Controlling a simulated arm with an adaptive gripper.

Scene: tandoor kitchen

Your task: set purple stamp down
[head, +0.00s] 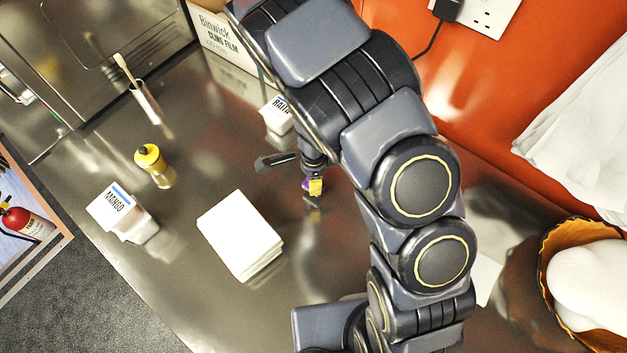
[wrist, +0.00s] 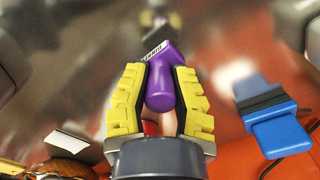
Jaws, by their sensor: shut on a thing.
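The purple stamp (wrist: 160,85) is between the yellow-padded fingers of my gripper (wrist: 160,98) in the wrist view. Its rounded handle is in the jaws and its printed, striped end points away from my wrist. In the head view my gripper (head: 314,187) is low over the steel counter (head: 285,325), just right of the white stack. Only a sliver of purple shows there beside a yellow pad. I cannot tell whether the stamp touches the counter.
A white stack (head: 238,232) lies left of my gripper. A mango tub (head: 122,212), a yellow-topped jar (head: 150,158) and a raita tub (head: 276,114) stand around. A basket (head: 548,255) is at right. A blue-and-black item (wrist: 275,122) shows in the wrist view.

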